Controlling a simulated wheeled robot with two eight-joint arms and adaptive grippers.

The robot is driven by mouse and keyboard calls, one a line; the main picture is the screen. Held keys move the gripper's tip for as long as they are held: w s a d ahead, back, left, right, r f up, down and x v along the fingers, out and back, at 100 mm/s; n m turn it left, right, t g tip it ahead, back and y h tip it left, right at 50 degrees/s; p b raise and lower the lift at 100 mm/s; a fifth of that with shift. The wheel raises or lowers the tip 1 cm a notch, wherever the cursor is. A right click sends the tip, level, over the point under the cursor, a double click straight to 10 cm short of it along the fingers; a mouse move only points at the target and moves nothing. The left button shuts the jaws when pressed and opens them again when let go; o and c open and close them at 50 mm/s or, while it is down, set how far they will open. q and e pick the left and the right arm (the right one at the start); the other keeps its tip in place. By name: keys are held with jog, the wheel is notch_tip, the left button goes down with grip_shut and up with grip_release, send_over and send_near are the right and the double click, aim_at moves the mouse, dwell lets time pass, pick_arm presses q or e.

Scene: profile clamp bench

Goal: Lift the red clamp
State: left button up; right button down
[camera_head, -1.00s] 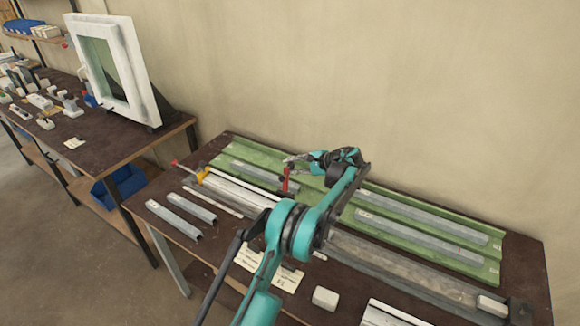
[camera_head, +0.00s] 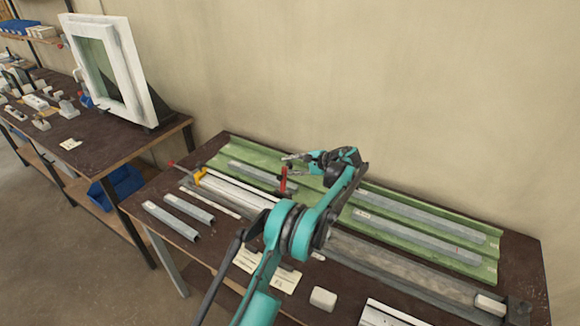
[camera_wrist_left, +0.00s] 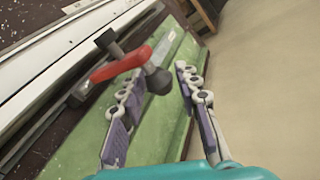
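The red clamp (camera_head: 283,180) stands upright by the profile rail on the bench, just below my left gripper's fingers in the head view. In the left wrist view its red bar (camera_wrist_left: 122,64) runs at a slant, with a dark round end at the lower right and a dark part at the upper left. My left gripper (camera_head: 293,158) is open. In the left wrist view its two padded fingers (camera_wrist_left: 160,88) are spread, with the clamp's dark round end near the gap between their tips. The left finger is close to the red bar; I cannot tell whether they touch. My right gripper is not in view.
A yellow clamp (camera_head: 200,177) with a red handle sits at the rail's left end. Grey profiles (camera_head: 420,232) lie on the green tray (camera_head: 232,150) behind. A white block (camera_head: 323,298) and paper labels lie in front. A second bench with a white frame (camera_head: 118,70) stands left.

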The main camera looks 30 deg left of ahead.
pick_arm(q)
jog(key=v, duration=1.2)
jog(key=s+d+r+n+t+h, duration=0.1)
jog(key=s+r+t+h, duration=0.2)
jog(key=s, duration=0.6)
jog(key=s+d+r+n+h, duration=0.1)
jog(key=s+r+h, duration=0.3)
jog(key=s, duration=0.5)
jog(key=s+d+f+n+t+h, duration=0.1)
jog(key=s+d+f, duration=0.3)
jog(key=s, duration=0.7)
jog(key=s+d+f+n+t+h+b, duration=0.1)
jog(key=s+d+f+n+t+h, duration=0.1)
jog(key=s, duration=0.9)
notch_tip(320, 180, down, 3)
jog(key=d+n+h, duration=0.1)
jog(key=d+h, duration=0.1)
jog(key=shift+s+f+n+t+h, duration=0.2)
jog(key=shift+s+n+t+h, duration=0.1)
jog(key=shift+s, duration=0.1)
